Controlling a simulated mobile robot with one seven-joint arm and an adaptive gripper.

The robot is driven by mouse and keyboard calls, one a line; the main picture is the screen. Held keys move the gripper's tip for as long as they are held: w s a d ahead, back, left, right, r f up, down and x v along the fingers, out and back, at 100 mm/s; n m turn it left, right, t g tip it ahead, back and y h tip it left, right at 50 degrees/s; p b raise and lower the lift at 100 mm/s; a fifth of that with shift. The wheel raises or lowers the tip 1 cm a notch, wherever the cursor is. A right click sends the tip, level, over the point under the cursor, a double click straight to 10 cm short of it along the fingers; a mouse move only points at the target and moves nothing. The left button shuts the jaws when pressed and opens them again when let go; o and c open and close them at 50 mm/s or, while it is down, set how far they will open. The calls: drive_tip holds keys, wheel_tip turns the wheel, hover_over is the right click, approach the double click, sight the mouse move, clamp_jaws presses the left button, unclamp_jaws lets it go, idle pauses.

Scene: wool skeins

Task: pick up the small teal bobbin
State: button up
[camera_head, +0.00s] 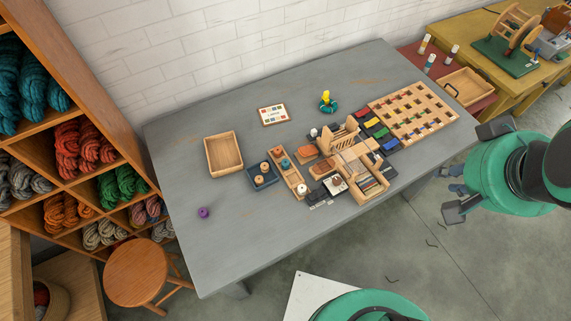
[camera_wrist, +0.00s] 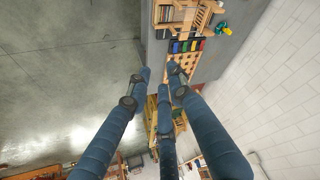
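The small teal bobbin (camera_head: 285,163) appears to stand in a long narrow wooden tray (camera_head: 294,184) in the middle of the grey table. An orange-brown bobbin and a white one stand in the same tray. My gripper (camera_head: 470,172) is off to the right, beyond the table's right front edge and well away from the bobbin. In the wrist view my gripper (camera_wrist: 161,78) shows its blue fingers spread apart, with nothing between them. I cannot make out the teal bobbin in the wrist view.
The grey table (camera_head: 190,255) also bears an empty wooden tray (camera_head: 211,158), a dark blue tray (camera_head: 254,184), a wooden loom (camera_head: 352,150), a slotted board (camera_head: 412,110) and a purple bobbin (camera_head: 204,212). The table's left front is mostly clear. A stool (camera_head: 140,272) stands at left.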

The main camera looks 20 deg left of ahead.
drive_tip(key=o, duration=0.4)
drive_tip(key=shift+o, duration=0.2)
drive_tip(key=w+a+f+n+g+b, duration=0.1)
drive_tip(key=w+a+f+n+g, duration=0.1)
drive_tip(key=w+a+f+n, duration=0.45)
drive_tip(key=w+a+f+n+g+b, duration=0.1)
drive_tip(key=w+a+f+n, duration=0.2)
drive_tip(key=w+a+n, duration=0.75)
drive_tip(key=w+a+f+n+g, duration=0.1)
drive_tip(key=w+a+f+n, duration=0.1)
drive_tip(key=a+f, duration=0.5)
drive_tip(key=w+a+f+n+b, duration=0.1)
drive_tip(key=w+a+f+n, duration=0.1)
drive_tip(key=a+f+n, duration=0.3)
drive_tip(key=w+a+f+n+g, duration=0.1)
drive_tip(key=a+f+n, duration=0.3)
drive_tip(key=a+f, duration=0.4)
wheel_tip(320, 180, down, 5)
drive_tip(key=shift+w+a+f+g+b, duration=0.1)
drive_tip(key=shift+w+a+g+b, duration=0.25)
drive_tip(key=shift+w, duration=0.3)
